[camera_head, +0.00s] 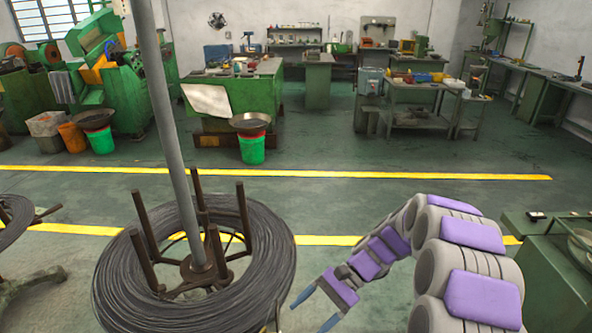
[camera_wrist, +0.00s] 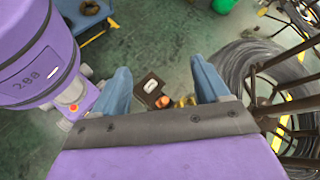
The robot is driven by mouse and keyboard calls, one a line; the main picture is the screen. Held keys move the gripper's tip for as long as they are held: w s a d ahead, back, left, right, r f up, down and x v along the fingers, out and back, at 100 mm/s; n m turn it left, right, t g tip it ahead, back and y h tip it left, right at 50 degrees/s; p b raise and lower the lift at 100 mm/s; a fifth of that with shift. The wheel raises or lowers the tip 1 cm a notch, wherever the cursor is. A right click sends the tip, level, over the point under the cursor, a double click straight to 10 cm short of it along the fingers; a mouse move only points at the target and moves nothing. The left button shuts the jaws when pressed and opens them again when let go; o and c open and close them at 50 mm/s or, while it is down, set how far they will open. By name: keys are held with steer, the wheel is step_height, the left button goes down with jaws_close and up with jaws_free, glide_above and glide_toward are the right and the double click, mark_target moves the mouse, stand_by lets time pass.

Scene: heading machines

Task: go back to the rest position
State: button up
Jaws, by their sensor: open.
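My gripper (camera_head: 315,309) is open and empty, with its two blue fingers spread apart. It hangs in front of my body at the lower middle of the head view, just right of a large coil of dark wire (camera_head: 118,277). In the wrist view my gripper (camera_wrist: 160,88) points down toward the floor, with nothing between the fingertips. My arm, grey with purple covers, is bent and comes in from the lower right of the head view.
A green cabinet (camera_head: 550,265) stands close on the right. Green machines and benches are farther back. The floor (camera_head: 400,190) with yellow lines is clear in the middle.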

steer(key=s+d+r+n+t+h, duration=0.1)
steer(key=s+d+r+n+h, duration=0.1)
steer(key=s, duration=0.6)
steer(key=s+d+r+n+t+h, duration=0.2)
steer(key=s+d+r+h, duration=0.2)
steer(key=s, duration=0.5)
steer(key=s+d+r+n+t+h, duration=0.1)
steer(key=s+d+r+n+h, duration=0.2)
steer(key=s, duration=0.6)
steer(key=shift+d+h, duration=0.6)
steer(key=shift+d, duration=0.1)
